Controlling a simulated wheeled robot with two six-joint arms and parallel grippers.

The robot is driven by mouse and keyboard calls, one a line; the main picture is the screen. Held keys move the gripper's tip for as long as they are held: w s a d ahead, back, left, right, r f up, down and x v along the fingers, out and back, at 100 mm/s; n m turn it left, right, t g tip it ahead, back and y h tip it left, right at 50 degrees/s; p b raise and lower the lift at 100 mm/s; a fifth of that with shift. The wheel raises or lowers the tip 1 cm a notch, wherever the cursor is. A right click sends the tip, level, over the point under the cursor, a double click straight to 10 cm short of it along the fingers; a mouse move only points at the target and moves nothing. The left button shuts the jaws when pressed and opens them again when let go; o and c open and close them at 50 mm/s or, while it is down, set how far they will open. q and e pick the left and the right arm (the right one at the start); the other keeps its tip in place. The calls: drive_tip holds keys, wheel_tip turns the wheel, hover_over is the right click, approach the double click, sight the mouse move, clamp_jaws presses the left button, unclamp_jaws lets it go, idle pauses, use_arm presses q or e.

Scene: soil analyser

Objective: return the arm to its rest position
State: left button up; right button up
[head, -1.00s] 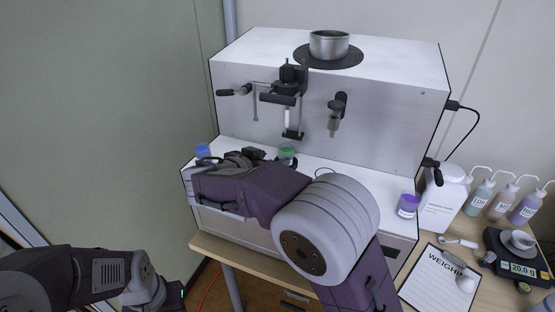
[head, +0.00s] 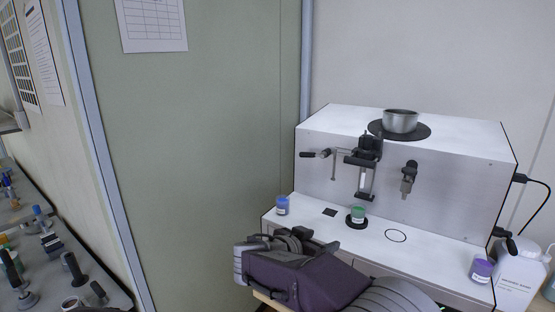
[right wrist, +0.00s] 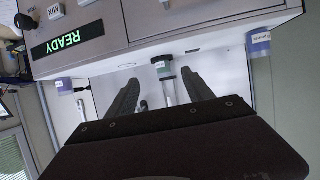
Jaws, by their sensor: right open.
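My right arm comes in at the bottom of the head view. Its right gripper (head: 284,240) is just in front of the white analyser (head: 440,160). In the right wrist view, the gripper's two dark fingers are apart, with nothing held between them. My left gripper is not in view.
A blue jar (head: 282,205) stands at the ledge's left end, a purple jar (head: 481,269) at its right end. A metal pot (head: 400,121) sits on the analyser's top. A white bottle (head: 520,278) is at the right. A bench with tools (head: 45,245) is at far left.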

drive_tip(key=s+d+r+m+g+h+p, duration=0.1)
drive_tip(key=d+r+m+g+h, duration=0.15)
drive_tip(key=d, duration=0.85)
drive_tip(key=s+d+f+g+y+p, duration=0.2)
drive_tip(key=s+d+f+g, duration=0.3)
drive_tip(key=s, duration=0.4)
drive_tip(key=s+f+n+g+y, duration=0.1)
drive_tip(key=s+f+g+y, duration=0.1)
drive_tip(key=s+f+y, duration=0.55)
use_arm(q)
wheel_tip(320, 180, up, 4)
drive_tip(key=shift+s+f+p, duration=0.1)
drive_tip(key=shift+p, duration=0.3)
use_arm(e)
drive_tip(key=s+a+f+n+y, duration=0.2)
drive_tip(key=s+a+f+n, duration=0.5)
drive_tip(key=a+f+n, duration=0.1)
drive_tip(key=shift+a+f+n+t, duration=0.2)
drive_tip(key=shift+a+n+t, duration=0.15)
drive_tip(key=shift+a+n, duration=0.3)
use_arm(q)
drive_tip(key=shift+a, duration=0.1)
use_arm(e)
drive_tip(key=shift+s, duration=0.1)
